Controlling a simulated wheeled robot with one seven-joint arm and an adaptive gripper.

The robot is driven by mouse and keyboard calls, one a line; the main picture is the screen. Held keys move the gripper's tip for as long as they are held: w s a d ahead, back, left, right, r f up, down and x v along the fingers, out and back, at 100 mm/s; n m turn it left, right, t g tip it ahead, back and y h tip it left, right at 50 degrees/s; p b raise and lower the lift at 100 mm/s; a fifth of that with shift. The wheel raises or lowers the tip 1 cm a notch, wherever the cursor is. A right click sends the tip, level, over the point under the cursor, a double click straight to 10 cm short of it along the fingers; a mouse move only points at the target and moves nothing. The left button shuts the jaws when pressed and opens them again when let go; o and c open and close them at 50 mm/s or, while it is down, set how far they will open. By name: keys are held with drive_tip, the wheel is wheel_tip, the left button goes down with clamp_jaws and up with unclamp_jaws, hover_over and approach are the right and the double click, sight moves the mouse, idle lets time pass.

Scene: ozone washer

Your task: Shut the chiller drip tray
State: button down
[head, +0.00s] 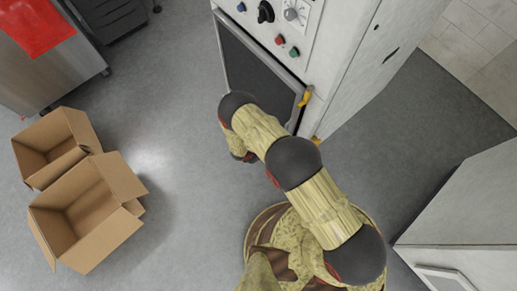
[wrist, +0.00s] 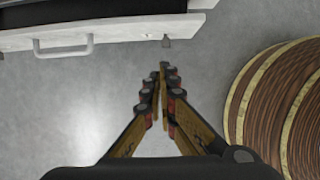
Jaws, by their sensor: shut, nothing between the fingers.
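In the wrist view a pale front panel (wrist: 120,32) with a bar handle (wrist: 65,50) crosses the top left. A dark surface shows behind its upper edge. It looks like the drip tray front, but how far out it stands I cannot tell. My gripper (wrist: 163,68) is shut and empty, its fingertips together over the floor, below and right of the handle and apart from the panel. In the head view the white machine (head: 329,50) has knobs, buttons and a dark front panel (head: 262,75). My arm hides the lower machine front and most of my gripper there.
Two open cardboard boxes, one farther back (head: 40,165) and one nearer (head: 75,245), stand on the floor at left. A steel cabinet (head: 60,65) is at upper left. A white cabinet (head: 465,205) stands at lower right. Grey floor between is clear.

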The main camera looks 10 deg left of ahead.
drive_tip(key=w+d+f+b, duration=0.3)
drive_tip(key=w+d+f, duration=0.1)
drive_tip(key=f, duration=0.1)
drive_tip(key=shift+w+f, duration=0.3)
drive_tip(key=shift+w, duration=0.05)
drive_tip(key=shift+w+d, duration=0.1)
drive_tip(key=shift+w+d+b, duration=0.35)
drive_tip(key=shift+w+d, duration=0.6)
drive_tip(key=shift+w, duration=0.2)
